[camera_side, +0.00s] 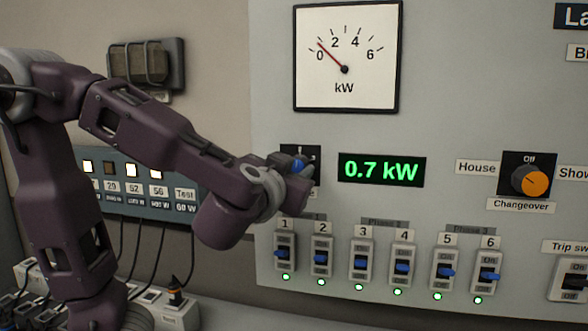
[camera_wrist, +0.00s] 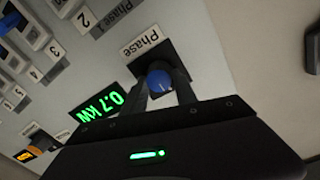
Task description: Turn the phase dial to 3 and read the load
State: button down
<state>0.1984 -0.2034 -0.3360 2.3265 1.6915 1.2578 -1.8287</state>
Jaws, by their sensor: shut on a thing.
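The phase dial is a blue knob (camera_side: 298,166) on a black square plate on the grey panel, left of the display. It also shows in the wrist view as a blue knob (camera_wrist: 159,81) below its "Phase" label. My gripper (camera_side: 291,167) is at the dial, and its two dark fingers (camera_wrist: 161,88) are shut on the knob, one on each side. The number the dial points to cannot be read; my gripper hides part of the plate. The green display (camera_side: 381,170) reads 0.7 kW. The needle of the round-scale kW meter (camera_side: 347,90) stands a little above 0.
Several numbered breaker switches (camera_side: 361,262) with lit green lamps sit below the dial, under phase labels. An orange changeover knob (camera_side: 531,181) is to the right. A trip switch (camera_side: 572,280) is at lower right. A lit test strip (camera_side: 128,172) is behind my arm.

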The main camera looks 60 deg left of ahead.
jog(key=m, duration=0.5)
jog(key=shift+m+g, duration=0.3)
jog(key=shift+m, duration=0.1)
jog(key=m, duration=0.4)
jog(key=shift+w+d+m, duration=0.1)
jog(key=shift+m, duration=0.5)
jog(key=c, duration=1)
grip_release()
jog(key=shift+o, duration=0.2)
jog(key=shift+d, duration=0.1)
jog(key=v, duration=0.7)
